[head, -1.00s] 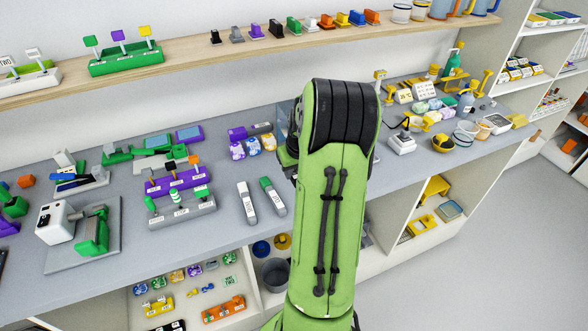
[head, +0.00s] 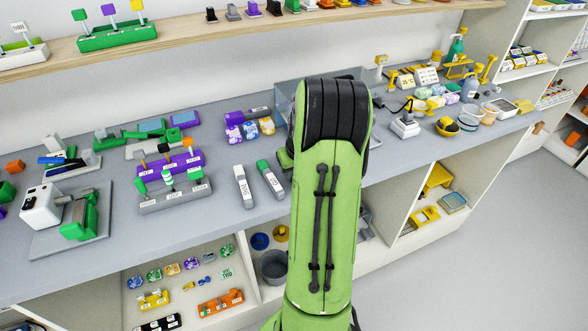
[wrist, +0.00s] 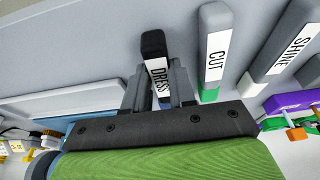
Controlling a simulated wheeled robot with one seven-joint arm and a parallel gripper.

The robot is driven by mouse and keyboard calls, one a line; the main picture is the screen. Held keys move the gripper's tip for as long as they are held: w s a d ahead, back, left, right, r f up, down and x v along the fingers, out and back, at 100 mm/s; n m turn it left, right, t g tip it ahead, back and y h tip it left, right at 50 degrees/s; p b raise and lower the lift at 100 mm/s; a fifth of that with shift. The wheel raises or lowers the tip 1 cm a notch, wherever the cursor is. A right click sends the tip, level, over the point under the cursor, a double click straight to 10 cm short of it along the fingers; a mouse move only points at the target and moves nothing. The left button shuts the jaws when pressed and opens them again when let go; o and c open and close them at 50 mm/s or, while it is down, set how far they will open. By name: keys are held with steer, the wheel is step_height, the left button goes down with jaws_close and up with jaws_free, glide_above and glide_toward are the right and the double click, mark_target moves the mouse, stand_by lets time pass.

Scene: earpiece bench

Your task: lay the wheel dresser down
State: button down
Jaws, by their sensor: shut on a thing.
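The wheel dresser, a bar with a black end (wrist: 153,44) and a white label reading DRESS, shows in the wrist view. My gripper (wrist: 162,88) is shut on it, one finger on each side of the bar. I cannot tell whether the dresser touches the bench. In the head view my own arm hides the gripper and the dresser.
A green-ended bar labelled CUT (wrist: 214,45) lies beside the dresser. A grey-ended bar labelled SHINE (wrist: 285,42) lies farther right. Both lie on the grey bench (head: 235,225). A clear-walled box (head: 284,92) stands behind my arm. A purple holder (head: 170,164) stands left of the bars.

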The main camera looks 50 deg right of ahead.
steer(key=shift+r, duration=0.1)
steer(key=shift+f, duration=0.4)
stand_by(0.4)
steer(key=c, duration=0.8)
jaws_free()
steer(key=shift+c, duration=0.2)
steer(key=shift+r, duration=0.1)
steer(key=p+v, duration=0.2)
steer(key=v, duration=1.3)
steer(key=shift+r+p, duration=0.3)
steer(key=shift+p, duration=0.05)
steer(key=shift+a, duration=0.1)
